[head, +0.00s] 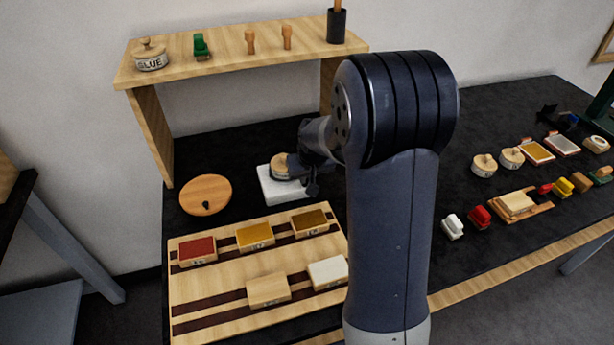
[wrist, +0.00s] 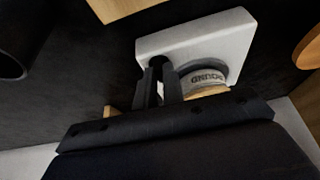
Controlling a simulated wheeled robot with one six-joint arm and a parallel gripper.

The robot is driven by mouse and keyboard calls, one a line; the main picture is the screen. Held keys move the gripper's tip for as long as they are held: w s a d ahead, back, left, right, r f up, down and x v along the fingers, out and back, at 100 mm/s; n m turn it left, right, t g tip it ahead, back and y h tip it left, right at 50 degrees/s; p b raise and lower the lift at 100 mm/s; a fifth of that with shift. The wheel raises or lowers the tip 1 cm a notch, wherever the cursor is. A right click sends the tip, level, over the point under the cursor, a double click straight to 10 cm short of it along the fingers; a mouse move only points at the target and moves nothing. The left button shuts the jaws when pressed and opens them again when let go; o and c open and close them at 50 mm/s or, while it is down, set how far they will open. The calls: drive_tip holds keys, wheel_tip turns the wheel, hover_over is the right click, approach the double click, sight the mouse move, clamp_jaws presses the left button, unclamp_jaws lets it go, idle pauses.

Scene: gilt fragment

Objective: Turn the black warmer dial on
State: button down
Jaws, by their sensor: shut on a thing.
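The white warmer (head: 285,188) stands on the black bench top behind the wooden board, with a labelled jar (head: 281,166) on it. The warmer also shows in the wrist view (wrist: 200,38), with the jar (wrist: 208,82) at its near side, its label reading upside down. The black dial (wrist: 160,62) shows as a small dark round shape at the warmer's near left part. My gripper (wrist: 160,82) is shut on the dial, its two dark fingers beside the jar. In the head view my gripper (head: 308,180) is at the warmer's right side and the dial cannot be made out.
A wooden board (head: 210,290) with several coloured blocks lies in front of the warmer. A round wooden disc (head: 205,194) lies left. A wooden shelf (head: 240,52) stands behind with a glue jar (head: 151,57) and tools. More jars and blocks lie right of my arm.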

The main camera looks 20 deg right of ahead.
drive_tip(key=m+b, duration=0.1)
drive_tip(key=m+h+b, duration=0.1)
drive_tip(key=m, duration=0.1)
drive_tip(key=m+b, duration=0.1)
drive_tip(key=shift+w+a+f+h, duration=0.15)
drive_tip(key=shift+a+h, duration=0.1)
drive_tip(key=shift+h, duration=0.15)
drive_tip(key=m+b, duration=0.2)
drive_tip(key=m+g+h+b, duration=0.1)
drive_tip(key=m, duration=0.2)
drive_tip(key=shift+w+a+h+b, duration=0.1)
drive_tip(key=shift+a+h+b, duration=0.1)
drive_tip(key=shift+h+b, duration=0.15)
drive_tip(key=m, duration=0.2)
drive_tip(key=m+g+b, duration=0.1)
drive_tip(key=m, duration=0.1)
drive_tip(key=shift+w+g+h, duration=0.15)
drive_tip(key=shift+g+h, duration=0.15)
drive_tip(key=shift+h, duration=0.05)
drive_tip(key=m+g, duration=0.1)
drive_tip(key=m, duration=0.3)
drive_tip(key=shift+w+a+r+m+g, duration=0.1)
drive_tip(key=shift+w+r+m+g, duration=0.1)
drive_tip(key=shift+m+g, duration=0.15)
drive_tip(key=c, duration=1.5)
unclamp_jaws()
drive_tip(key=shift+r, duration=0.1)
